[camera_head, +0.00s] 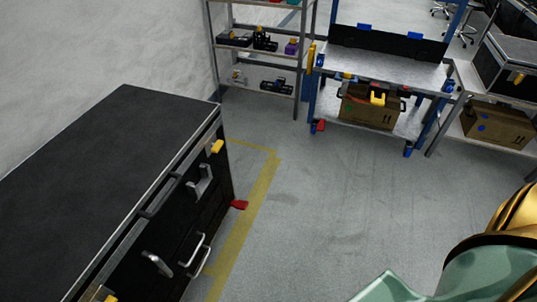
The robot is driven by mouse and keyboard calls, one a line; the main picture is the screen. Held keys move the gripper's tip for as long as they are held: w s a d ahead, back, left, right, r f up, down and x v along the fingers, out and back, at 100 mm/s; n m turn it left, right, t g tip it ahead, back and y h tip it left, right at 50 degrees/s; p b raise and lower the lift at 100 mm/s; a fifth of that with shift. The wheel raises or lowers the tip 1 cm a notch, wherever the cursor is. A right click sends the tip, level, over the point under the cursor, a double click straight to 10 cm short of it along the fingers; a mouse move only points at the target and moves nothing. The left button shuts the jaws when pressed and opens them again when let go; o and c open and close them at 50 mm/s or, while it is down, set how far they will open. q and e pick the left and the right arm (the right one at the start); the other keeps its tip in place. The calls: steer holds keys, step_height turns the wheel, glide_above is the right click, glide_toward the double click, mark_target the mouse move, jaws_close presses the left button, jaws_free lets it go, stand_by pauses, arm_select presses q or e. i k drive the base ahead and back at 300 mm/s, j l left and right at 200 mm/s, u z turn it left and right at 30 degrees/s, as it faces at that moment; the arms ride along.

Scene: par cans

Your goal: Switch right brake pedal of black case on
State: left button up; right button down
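A large black case (150,215) with silver edges and yellow corner pieces stands at the left. Its front, with silver handles, faces right toward the open floor. A red brake pedal (239,204) sticks out low at the case's far front corner. From this angle I cannot tell whether the pedal is up or pressed down. Any other pedal on this case is hidden or out of the picture. Gold and green parts of my own body show at the lower right, away from the case. Neither gripper is in view.
Grey floor (320,215) with a yellow line (248,220) is clear in front of the case. A shelf rack (300,62) and a blue-legged workbench (385,72) with a cardboard box (369,112) stand at the back. Another black case (492,70) is at right, above another box (497,125).

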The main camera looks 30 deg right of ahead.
mark_target(242, 205)
steer(key=z, duration=0.7)
steer(key=i+l, duration=0.3)
steer(key=i+l+u, duration=0.15)
steer(key=i+l, duration=0.5)
steer(key=l, duration=0.2)
steer(key=i+l+u, duration=0.15)
steer(key=i+l, duration=0.4)
steer(key=l, duration=0.3)
